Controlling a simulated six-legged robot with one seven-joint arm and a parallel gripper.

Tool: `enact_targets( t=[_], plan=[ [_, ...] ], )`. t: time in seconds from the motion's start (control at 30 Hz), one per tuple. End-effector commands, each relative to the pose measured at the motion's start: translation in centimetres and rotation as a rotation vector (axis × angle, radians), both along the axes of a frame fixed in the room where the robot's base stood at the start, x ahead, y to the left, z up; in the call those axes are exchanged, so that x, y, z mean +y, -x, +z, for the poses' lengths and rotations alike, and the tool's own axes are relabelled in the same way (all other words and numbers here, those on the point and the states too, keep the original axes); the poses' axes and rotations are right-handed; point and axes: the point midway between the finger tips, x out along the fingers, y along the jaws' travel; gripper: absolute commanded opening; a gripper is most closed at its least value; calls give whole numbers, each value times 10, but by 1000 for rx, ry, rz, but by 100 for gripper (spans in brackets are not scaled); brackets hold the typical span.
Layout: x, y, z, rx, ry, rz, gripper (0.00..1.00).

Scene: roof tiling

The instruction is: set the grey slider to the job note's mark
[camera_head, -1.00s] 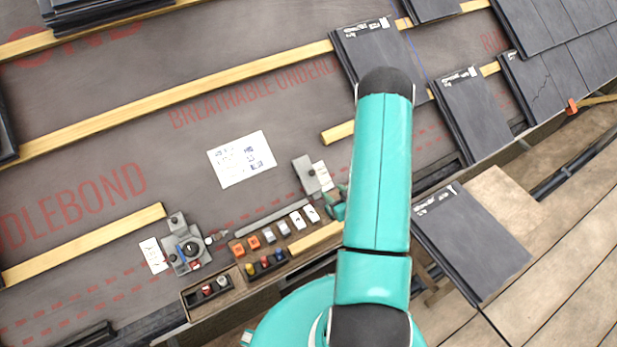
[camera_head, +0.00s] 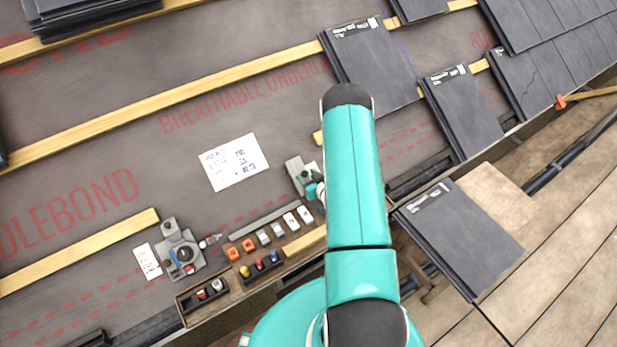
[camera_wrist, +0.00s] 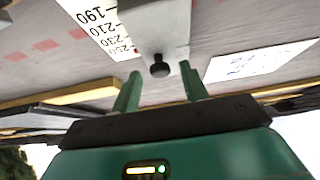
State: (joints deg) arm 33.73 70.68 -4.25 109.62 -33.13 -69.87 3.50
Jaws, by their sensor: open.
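The grey slider (camera_head: 293,167) is a grey block on the underlay, partly hidden by my gripper in the head view. In the wrist view the grey slider (camera_wrist: 155,25) carries a black knob (camera_wrist: 159,69), beside a white scale (camera_wrist: 98,22) whose readable figures include 190, 210 and 230. My gripper (camera_wrist: 160,72) is open; its two green fingers show to the left and right of the knob, with gaps on both sides. In the head view my gripper (camera_head: 314,187) is at the slider. The job note (camera_head: 233,161) is a white sheet with handwriting too small to read surely.
Left of the slider are a grey rail (camera_head: 264,217), orange and white blocks, and a grey dial unit (camera_head: 182,250) with a white card (camera_head: 147,261). A wooden tray (camera_head: 222,299) stands in front. Wooden battens cross the underlay; slates (camera_head: 462,235) lie right.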

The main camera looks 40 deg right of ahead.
Motion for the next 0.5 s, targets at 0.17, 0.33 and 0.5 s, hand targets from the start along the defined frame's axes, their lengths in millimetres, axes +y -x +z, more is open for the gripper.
enact_targets(
  t=[0.17,0.33,0.5],
  plan=[
    [0,0,0,0,0,0,44],
    [0,0,0,0,0,0,19],
    [0,0,0,0,0,0,0]
  ],
)
